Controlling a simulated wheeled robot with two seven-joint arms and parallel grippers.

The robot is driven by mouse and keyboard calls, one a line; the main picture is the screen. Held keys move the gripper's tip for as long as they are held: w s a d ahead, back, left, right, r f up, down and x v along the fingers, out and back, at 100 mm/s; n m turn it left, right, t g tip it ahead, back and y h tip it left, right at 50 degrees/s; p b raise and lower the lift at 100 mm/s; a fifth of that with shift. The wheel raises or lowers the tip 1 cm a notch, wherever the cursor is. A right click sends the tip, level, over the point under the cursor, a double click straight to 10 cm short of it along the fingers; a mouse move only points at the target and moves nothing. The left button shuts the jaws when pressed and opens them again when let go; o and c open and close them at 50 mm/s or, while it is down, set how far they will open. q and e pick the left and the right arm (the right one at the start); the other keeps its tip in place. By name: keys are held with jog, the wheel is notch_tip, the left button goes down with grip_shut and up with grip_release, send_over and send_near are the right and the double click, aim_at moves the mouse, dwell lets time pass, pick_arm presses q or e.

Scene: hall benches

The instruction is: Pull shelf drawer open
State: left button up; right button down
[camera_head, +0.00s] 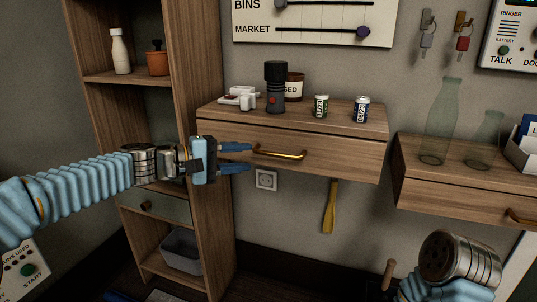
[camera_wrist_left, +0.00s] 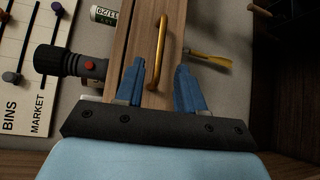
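The shelf drawer (camera_head: 340,158) is a wooden front in the wall shelf (camera_head: 225,106), flush and closed as far as I see. Its curved brass handle (camera_head: 281,154) runs sideways along the front. In the left wrist view the handle (camera_wrist_left: 161,45) appears upright, in line with the gap between my fingers. My left gripper (camera_head: 250,157) is open, its blue fingers pointing at the handle from the left. The fingertips are close to the handle's left end; I cannot tell whether they touch. Nothing is held. My right gripper is out of view; only part of that arm shows at lower right.
On the shelf stand a black flashlight (camera_head: 275,88), a jar (camera_head: 294,87), two batteries (camera_head: 321,106) and a white item (camera_head: 238,98). A yellow-handled tool (camera_head: 330,205) hangs below. A tall shelf unit (camera_head: 205,225) stands left; another wall drawer (camera_head: 455,190) is at right with glass bottles above.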

aim_at(275, 155)
pick_arm(q)
jog(key=p+x, duration=0.1)
jog(key=x, duration=0.7)
jog(key=shift+d+f, duration=0.1)
jog(key=shift+d, duration=0.05)
grip_shut()
